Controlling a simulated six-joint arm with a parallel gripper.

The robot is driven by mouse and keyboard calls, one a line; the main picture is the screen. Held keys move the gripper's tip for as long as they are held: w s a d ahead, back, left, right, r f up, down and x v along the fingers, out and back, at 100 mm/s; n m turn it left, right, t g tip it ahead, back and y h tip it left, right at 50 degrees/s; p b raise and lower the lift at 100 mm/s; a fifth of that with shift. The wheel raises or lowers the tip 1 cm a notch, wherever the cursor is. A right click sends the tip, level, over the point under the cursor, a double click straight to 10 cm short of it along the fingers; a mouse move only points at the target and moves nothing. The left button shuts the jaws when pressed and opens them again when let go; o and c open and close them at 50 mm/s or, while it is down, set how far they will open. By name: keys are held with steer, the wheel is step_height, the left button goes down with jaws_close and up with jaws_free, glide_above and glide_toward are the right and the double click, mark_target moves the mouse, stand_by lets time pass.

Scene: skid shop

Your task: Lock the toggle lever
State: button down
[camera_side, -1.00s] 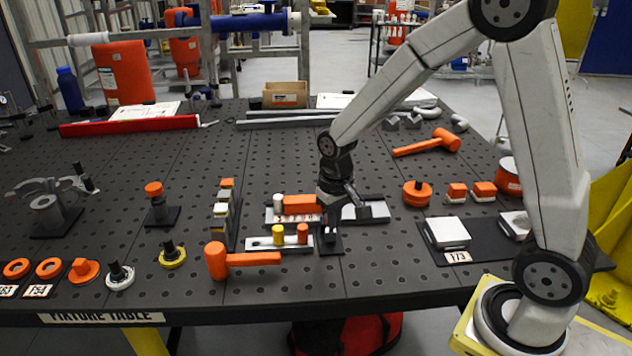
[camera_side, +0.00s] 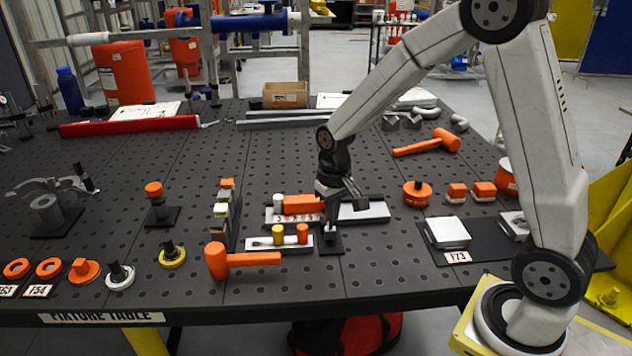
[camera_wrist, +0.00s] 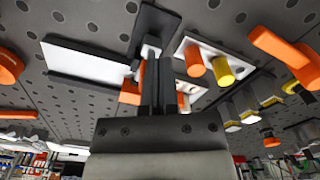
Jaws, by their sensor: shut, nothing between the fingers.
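The toggle fixture's dark base plate (camera_side: 332,245) lies just right of the white block that holds yellow and orange pegs. My gripper (camera_side: 331,221) points down over this plate. In the wrist view its two dark fingers (camera_wrist: 156,75) are together, with nothing seen between them. Their tips are close to a small pale bracket (camera_wrist: 150,48) on the dark plate (camera_wrist: 160,18). I cannot tell whether they touch it. The lever is hard to separate from the dark fingers, so its position is unclear.
The peg block (camera_side: 265,243) stands close on the left, and an orange block (camera_side: 302,204) on a pale rail lies just behind. An orange mallet (camera_side: 240,260) lies front left. A pale plate (camera_side: 364,213) lies right of the gripper. The tabletop in front is clear.

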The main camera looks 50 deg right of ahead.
mark_target(330, 227)
steer(key=shift+d+f, duration=0.1)
steer(key=shift+f, duration=0.1)
steer(key=shift+w+d, duration=0.75)
steer(key=shift+d, duration=0.1)
steer(key=shift+w+d+r, duration=0.1)
steer(key=shift+w+d, duration=0.1)
steer(key=shift+w, duration=0.15)
steer(key=shift+w+d, duration=0.4)
steer(key=shift+s+a, duration=0.15)
steer(key=shift+a, duration=0.05)
stand_by(0.4)
steer(key=shift+s+a, duration=0.25)
